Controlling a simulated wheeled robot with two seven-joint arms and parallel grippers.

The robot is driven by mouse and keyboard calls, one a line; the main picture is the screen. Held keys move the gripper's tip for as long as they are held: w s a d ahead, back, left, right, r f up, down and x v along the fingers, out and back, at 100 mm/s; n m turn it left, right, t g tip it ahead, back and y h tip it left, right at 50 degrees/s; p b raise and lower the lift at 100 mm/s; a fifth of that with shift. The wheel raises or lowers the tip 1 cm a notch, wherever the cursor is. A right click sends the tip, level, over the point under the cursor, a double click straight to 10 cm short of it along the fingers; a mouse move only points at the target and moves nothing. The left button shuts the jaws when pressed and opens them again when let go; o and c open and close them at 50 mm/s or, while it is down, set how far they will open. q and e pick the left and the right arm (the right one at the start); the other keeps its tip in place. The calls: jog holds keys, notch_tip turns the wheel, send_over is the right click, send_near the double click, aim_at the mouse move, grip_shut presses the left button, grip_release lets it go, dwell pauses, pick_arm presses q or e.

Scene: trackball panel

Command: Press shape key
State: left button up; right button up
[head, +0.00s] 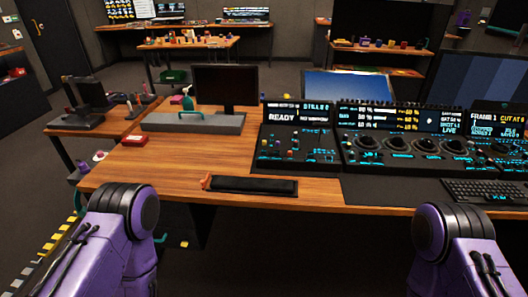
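The trackball panel (393,147) stands on the wooden desk at the right, with several round trackballs and small lit keys. A smaller lit key panel (297,145) with a "READY" display adjoins its left side. The lettering on the keys is too small to read, so I cannot tell which one is the shape key. My purple arms show at the bottom left and bottom right, short of the desk's front edge. Neither gripper is in view.
A black wrist pad (251,186) lies near the desk's front edge (330,207). A black keyboard (489,191) is at the right. A dark monitor (226,88) and a green spray bottle (187,99) stand at the back left. The desk's left front (150,168) is mostly clear.

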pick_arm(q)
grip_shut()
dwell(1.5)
